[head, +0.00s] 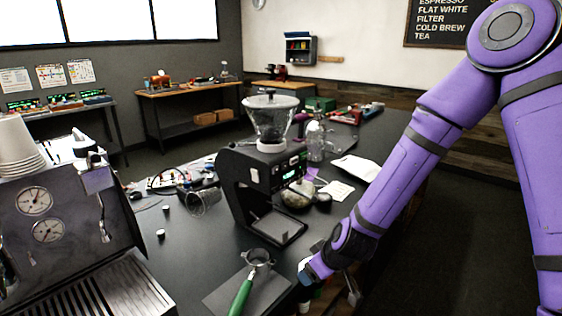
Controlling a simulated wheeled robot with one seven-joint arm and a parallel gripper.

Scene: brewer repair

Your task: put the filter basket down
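My gripper (306,280) is at the bottom centre, low beside the counter's front right edge. My forearm and wrist cover most of it, and its fingers do not show clearly. I cannot tell whether it is open or shut, or whether it holds anything. I cannot make out a filter basket for certain. A portafilter with a green handle (241,297) and a round metal head lies on a dark grey mat (218,294), left of my gripper. A black brewer or grinder (240,180) with a clear hopper (269,120) stands behind them.
An espresso machine (62,245) fills the lower left. A clear vessel (203,203) lies near cables left of the black machine. Bare counter (185,265) lies left of the mat.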

